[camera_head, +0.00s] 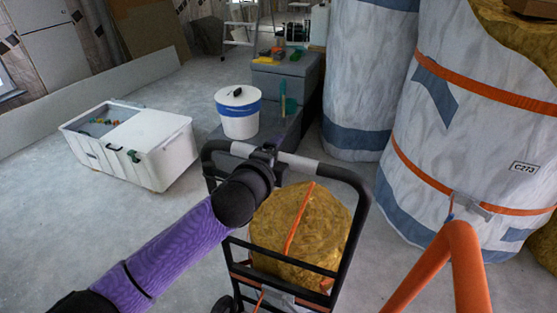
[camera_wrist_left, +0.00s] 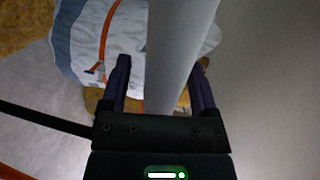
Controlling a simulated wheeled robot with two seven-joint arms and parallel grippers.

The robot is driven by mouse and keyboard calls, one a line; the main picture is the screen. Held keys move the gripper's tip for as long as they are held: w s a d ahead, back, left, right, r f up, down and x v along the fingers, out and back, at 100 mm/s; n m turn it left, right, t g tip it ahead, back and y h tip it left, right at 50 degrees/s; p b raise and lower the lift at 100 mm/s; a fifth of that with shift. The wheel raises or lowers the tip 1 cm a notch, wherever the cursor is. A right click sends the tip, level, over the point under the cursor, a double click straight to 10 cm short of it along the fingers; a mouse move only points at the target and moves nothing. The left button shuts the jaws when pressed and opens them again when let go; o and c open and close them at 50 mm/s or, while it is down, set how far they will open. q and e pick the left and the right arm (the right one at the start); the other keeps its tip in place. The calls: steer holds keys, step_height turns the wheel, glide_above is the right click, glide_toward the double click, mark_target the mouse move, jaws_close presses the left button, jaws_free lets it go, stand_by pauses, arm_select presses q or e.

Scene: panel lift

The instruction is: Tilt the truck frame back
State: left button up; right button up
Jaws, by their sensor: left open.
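The truck frame (camera_head: 357,215) is a black tubular hand truck at lower centre of the head view, with a light grey sleeve (camera_head: 300,160) on its top bar. A yellow-brown roll (camera_head: 325,225) with an orange strap sits against it. My left gripper (camera_head: 265,154) is at the top bar, left of its middle, and the wrist hides part of the frame. In the left wrist view the grey bar (camera_wrist_left: 178,45) runs between the two fingers of the left gripper (camera_wrist_left: 162,72), which are open on either side of it. My right gripper is not in view.
A white crate (camera_head: 165,150) stands at left and a white bucket (camera_head: 239,122) with a blue band behind the truck. Large wrapped rolls (camera_head: 480,110) stand at right. An orange bent tube (camera_head: 455,250) is at lower right. Floor is clear between crate and truck.

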arm_select(q)
steer(key=shift+w+d, duration=0.2)
steer(key=shift+w, duration=0.2)
jaws_close()
stand_by(1.2)
